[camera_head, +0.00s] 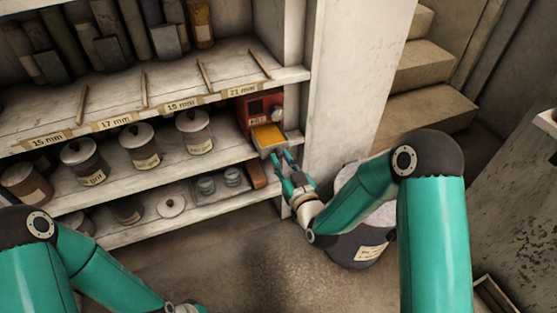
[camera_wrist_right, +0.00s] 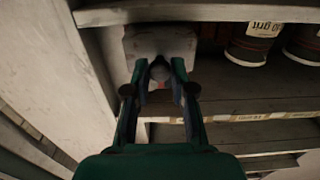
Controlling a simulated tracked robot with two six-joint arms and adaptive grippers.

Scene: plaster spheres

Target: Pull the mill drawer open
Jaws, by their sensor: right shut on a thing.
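The mill (camera_head: 257,108) is a red box with a pale knob on its side, at the right end of the middle shelf. Its drawer (camera_head: 268,137) stands out from the front, with orange-yellow material showing inside. In the right wrist view the drawer's grey front (camera_wrist_right: 157,40) is just beyond the fingers. My right gripper (camera_head: 282,160) is at the drawer front. In the right wrist view its fingers (camera_wrist_right: 160,72) are closed around a small round grey knob, which they partly hide.
Lidded jars (camera_head: 140,145) stand left of the mill on the same shelf. A white post (camera_head: 350,80) is close on the right. A dark bucket (camera_head: 360,245) stands on the floor behind my right forearm. The floor (camera_head: 250,265) before the shelves is clear.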

